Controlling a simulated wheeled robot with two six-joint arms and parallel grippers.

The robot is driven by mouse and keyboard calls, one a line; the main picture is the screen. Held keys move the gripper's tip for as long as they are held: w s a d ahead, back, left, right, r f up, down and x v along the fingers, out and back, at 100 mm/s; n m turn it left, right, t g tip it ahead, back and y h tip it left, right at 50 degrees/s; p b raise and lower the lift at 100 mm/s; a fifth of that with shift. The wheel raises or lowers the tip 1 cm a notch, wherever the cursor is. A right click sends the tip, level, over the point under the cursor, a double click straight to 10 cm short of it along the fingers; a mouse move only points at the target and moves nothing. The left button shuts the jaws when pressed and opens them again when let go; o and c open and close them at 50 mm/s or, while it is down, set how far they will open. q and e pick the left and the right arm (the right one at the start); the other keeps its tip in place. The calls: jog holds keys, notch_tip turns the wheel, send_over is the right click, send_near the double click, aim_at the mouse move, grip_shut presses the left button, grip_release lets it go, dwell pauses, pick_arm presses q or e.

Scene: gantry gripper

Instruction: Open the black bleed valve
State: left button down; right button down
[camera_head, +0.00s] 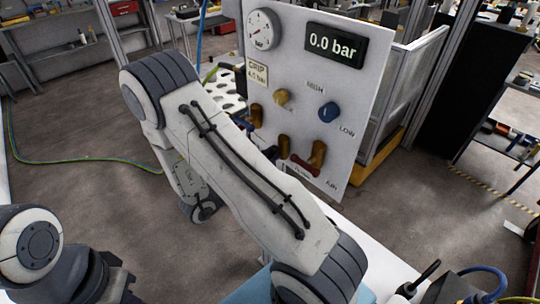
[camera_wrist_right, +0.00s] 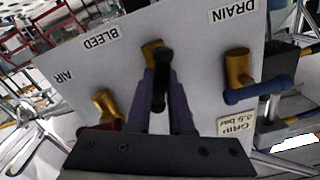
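The black bleed valve handle (camera_wrist_right: 161,80) sits on a brass valve body (camera_wrist_right: 152,50) beside the BLEED label (camera_wrist_right: 101,36). In the right wrist view, my right gripper (camera_wrist_right: 161,82) has one dark purple finger on each side of the handle. The handle lies between the fingers; whether they press on it is hard to tell. In the head view the brass bleed body (camera_head: 283,145) shows at the middle of the lower panel, and my right forearm hides much of the gripper and handle. My left arm shows at the lower left, with its gripper out of view.
The blue drain handle (camera_wrist_right: 262,90) is to the right of the gripper in the wrist view. The red air handle (camera_head: 305,166) is close by on the other side. The white panel (camera_head: 360,75) also carries a gauge (camera_head: 263,30), a 0.0 bar display (camera_head: 335,44) and a blue knob (camera_head: 329,112).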

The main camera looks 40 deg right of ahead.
jog(key=shift+n, duration=0.4)
jog(key=n+p, duration=0.3)
jog(key=n, duration=0.2)
jog(key=shift+r, duration=0.1)
jog(key=n+p, duration=0.3)
jog(key=n, duration=0.2)
jog(key=shift+n, duration=0.4)
dwell(0.4)
jog(key=c, duration=0.6)
grip_release()
